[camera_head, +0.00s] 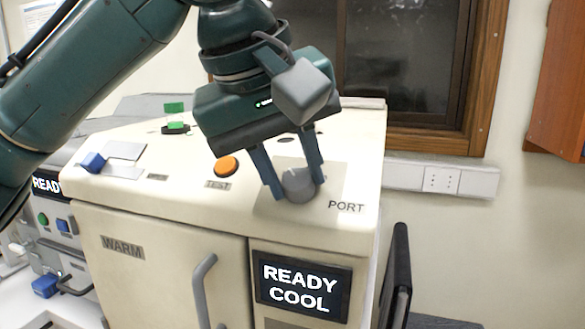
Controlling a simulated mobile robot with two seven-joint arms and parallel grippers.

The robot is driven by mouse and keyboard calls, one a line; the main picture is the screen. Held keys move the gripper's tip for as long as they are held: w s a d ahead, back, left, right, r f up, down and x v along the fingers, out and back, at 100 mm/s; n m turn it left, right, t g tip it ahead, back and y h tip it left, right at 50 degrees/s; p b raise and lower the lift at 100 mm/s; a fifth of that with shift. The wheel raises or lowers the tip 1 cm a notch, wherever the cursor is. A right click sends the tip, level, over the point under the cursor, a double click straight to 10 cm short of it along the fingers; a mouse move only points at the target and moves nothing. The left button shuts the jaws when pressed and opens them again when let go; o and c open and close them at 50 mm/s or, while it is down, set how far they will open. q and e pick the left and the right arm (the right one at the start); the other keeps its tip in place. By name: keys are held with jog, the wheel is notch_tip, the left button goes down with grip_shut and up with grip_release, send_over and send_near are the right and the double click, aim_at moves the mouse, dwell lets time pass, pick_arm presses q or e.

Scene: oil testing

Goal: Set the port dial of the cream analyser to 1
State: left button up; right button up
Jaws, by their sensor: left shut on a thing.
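The cream analyser (170,235) stands in the middle of the view. Its grey round port dial (299,186) is on the top face, beside the label PORT (346,207). My left gripper (296,186) comes down from above with one finger on each side of the dial and is shut on it. A light mark shows on the dial's top, but the number it points to cannot be read. The analyser's screen (302,285) reads READY COOL. My right gripper is not in view.
On the analyser's top are an orange TEST button (226,167), a blue-knobbed slider (93,162) and a green-topped part (175,115). A door handle (203,285) sticks out in front. Another machine (50,225) stands at left. A dark upright panel (398,275) is at right.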

pick_arm(q)
jog(key=shift+n, duration=0.6)
jog(key=o, duration=1)
jog(key=v, duration=1.3)
jog(key=shift+s+a, duration=0.15)
jog(key=shift+a, duration=0.05)
